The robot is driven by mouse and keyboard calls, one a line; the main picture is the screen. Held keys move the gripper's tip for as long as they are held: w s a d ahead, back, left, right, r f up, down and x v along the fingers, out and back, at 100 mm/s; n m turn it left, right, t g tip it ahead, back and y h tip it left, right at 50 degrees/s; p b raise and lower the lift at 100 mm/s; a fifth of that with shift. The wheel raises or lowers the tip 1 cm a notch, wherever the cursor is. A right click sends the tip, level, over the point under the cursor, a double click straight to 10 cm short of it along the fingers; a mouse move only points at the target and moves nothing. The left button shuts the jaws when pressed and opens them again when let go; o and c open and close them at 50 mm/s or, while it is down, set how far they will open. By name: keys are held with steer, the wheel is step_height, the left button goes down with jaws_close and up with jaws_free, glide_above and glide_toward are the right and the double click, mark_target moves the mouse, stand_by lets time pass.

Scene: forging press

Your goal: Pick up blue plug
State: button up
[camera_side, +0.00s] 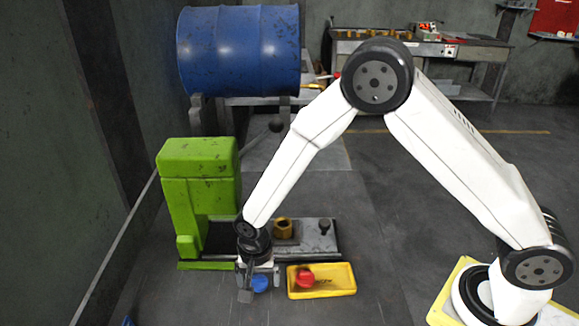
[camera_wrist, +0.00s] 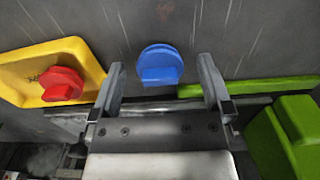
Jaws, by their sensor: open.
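The blue plug (camera_side: 261,283) sits on the grey floor, just left of the yellow tray. In the wrist view the blue plug (camera_wrist: 160,65) shows its round face and a raised grip bar, in line with the gap between the fingers. My gripper (camera_side: 259,281) is open and points down at the plug, with one finger on either side of it in the side view. In the wrist view my gripper (camera_wrist: 160,75) has both fingers apart and nothing held. I cannot tell whether the fingers touch the plug.
A yellow tray (camera_side: 338,290) with a red plug (camera_side: 305,277) in it stands right of my gripper. The green press (camera_side: 200,190) and its grey bed (camera_side: 318,243), bearing a brass nut (camera_side: 283,228), are close behind. Floor in front is clear.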

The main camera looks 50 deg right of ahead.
steer(key=shift+f, duration=0.1)
stand_by(0.4)
steer(key=c, duration=0.8)
steer(key=shift+r, duration=0.7)
steer(key=shift+s+d+r, duration=0.7)
steer(key=shift+s+r, duration=1.25)
steer(key=shift+s, duration=0.25)
steer(key=shift+s+d+r, duration=0.75)
steer(key=shift+s+r, duration=1.15)
steer(key=shift+s, duration=0.35)
steer(key=shift+s+d+r, duration=0.7)
steer(key=shift+s+r, duration=1.25)
steer(key=shift+s, duration=0.25)
